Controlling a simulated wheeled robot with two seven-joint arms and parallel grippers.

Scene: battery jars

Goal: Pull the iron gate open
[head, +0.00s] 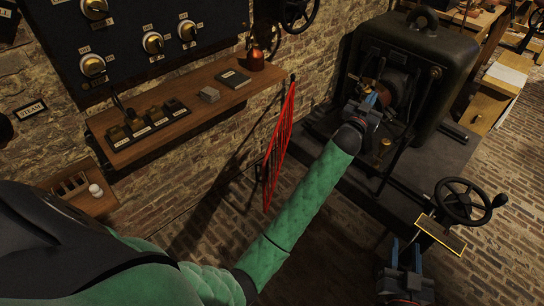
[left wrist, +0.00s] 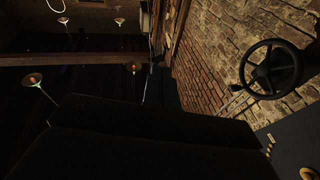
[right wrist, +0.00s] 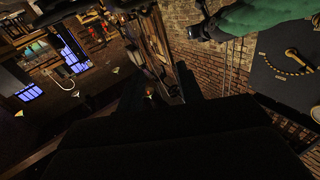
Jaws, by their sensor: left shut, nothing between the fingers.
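The iron gate (head: 281,145) is a narrow red lattice standing out from the brick wall, seen nearly edge-on in the head view. I cannot make it out in either wrist view. My left gripper (head: 375,98) is shut and empty, to the right of the gate and apart from it, in front of the dark machine. My left forearm passes just right of the gate's lower part. My right gripper (head: 406,250) is low at the right, its two blue fingers apart, well away from the gate. Large dark shapes block much of both wrist views.
The dark machine (head: 420,60) stands on a block at the right. A handwheel (head: 465,200) and a brass plate (head: 441,235) are near my right gripper. A wooden shelf (head: 190,120) runs along the wall left of the gate. Brick floor lies open at far right.

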